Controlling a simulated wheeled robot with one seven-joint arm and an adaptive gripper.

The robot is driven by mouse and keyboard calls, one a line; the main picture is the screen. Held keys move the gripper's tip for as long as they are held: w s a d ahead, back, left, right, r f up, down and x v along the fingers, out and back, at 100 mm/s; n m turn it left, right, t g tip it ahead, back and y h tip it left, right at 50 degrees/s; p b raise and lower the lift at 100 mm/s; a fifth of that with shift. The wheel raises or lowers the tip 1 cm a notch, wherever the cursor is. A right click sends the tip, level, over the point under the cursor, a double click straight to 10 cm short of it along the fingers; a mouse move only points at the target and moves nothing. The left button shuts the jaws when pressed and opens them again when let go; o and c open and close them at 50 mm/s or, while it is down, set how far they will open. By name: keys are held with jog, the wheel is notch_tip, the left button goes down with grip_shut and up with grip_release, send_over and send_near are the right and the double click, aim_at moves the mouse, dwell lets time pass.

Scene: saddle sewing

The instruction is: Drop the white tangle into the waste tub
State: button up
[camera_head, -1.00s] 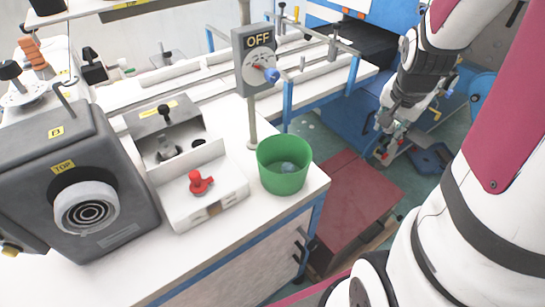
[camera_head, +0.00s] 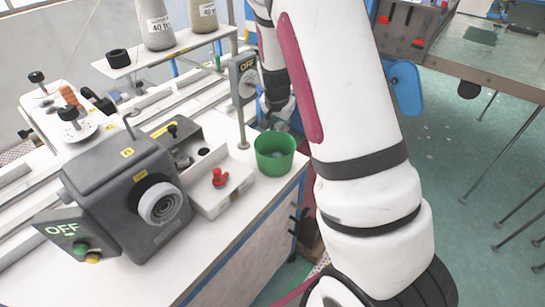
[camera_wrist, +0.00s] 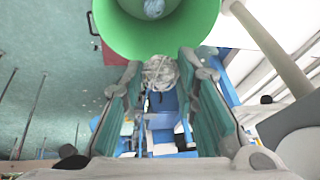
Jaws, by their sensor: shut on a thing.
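The waste tub (camera_head: 275,166) is a green open tub on the right end of the white machine bench. In the wrist view its green wall (camera_wrist: 115,32) fills the top, just beyond the fingertips. A small grey-blue lump (camera_wrist: 154,8) lies inside it. My gripper (camera_wrist: 160,62) is shut on the white tangle (camera_wrist: 160,76), a crumpled pale bundle held between the fingertips. In the wrist view the tangle shows just below the tub's edge. In the head view my gripper (camera_head: 279,112) is right behind the tub's far rim, and the tangle cannot be made out clearly.
A grey switch box marked OFF (camera_head: 243,78) on a post (camera_head: 241,125) stands beside the tub. A white tray with a red knob (camera_head: 219,178) and a dark grey machine (camera_head: 130,190) lie left of it. Thread cones (camera_head: 155,25) stand on a shelf behind. Open floor lies right.

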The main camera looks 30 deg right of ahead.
aim_at(279, 136)
jog(key=shift+f+b, duration=0.9)
jog(key=shift+f, duration=1.75)
jog(key=o, duration=0.8)
jog(key=shift+o, duration=0.2)
jog(key=shift+r, duration=0.15)
jog(key=v, duration=1.1)
jog(key=shift+s+r, duration=0.15)
jog(key=shift+r, duration=0.2)
jog(key=shift+a, duration=0.1)
